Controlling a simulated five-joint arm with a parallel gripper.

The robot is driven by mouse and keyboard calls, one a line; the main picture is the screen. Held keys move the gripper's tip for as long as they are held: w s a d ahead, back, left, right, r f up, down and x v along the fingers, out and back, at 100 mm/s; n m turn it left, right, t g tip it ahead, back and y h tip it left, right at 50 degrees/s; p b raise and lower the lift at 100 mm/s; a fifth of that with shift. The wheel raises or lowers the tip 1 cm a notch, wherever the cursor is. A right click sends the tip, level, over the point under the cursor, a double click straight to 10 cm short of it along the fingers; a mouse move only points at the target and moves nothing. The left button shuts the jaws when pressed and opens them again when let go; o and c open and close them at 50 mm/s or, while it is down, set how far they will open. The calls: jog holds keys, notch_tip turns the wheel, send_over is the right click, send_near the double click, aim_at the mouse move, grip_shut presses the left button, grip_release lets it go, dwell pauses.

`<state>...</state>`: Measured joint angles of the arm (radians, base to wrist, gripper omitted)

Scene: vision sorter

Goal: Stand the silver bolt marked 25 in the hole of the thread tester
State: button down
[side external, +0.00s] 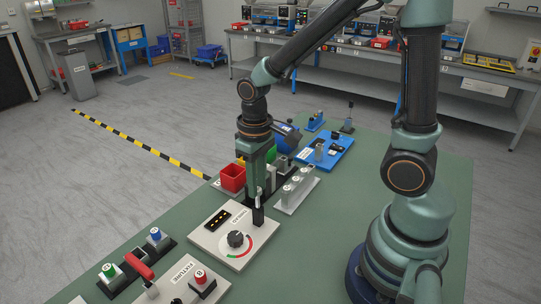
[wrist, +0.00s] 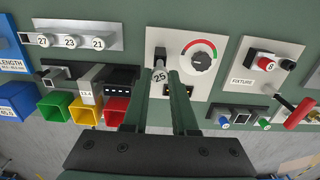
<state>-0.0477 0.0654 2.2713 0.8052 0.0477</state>
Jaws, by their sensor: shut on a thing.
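The silver bolt marked 25 (wrist: 160,76) shows its numbered head between my fingertips in the wrist view. My gripper (side external: 258,196) is shut on it and points down over the back right of the thread tester (side external: 213,242). The tester is a pale plate with a dark display, a black knob and a red-green arc; it also shows in the wrist view (wrist: 205,76). A black block (side external: 258,216) on the plate is right below the gripper. The hole and the bolt's lower end are hidden, so I cannot tell whether the bolt is in the hole.
A grey rack (wrist: 110,38) holds bolts marked 27, 23 and 21. Red, yellow and green bins (wrist: 85,110) stand beyond the tester. The green table (side external: 335,225) is bare between the tester and my base.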

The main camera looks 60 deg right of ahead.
jog(key=shift+f, duration=1.35)
jog(key=c, duration=0.6)
grip_release()
jog(key=shift+o, duration=0.2)
jog(key=o, duration=0.3)
jog(key=shift+o, duration=0.2)
jog(key=shift+r, duration=0.1)
jog(key=shift+r, duration=3.95)
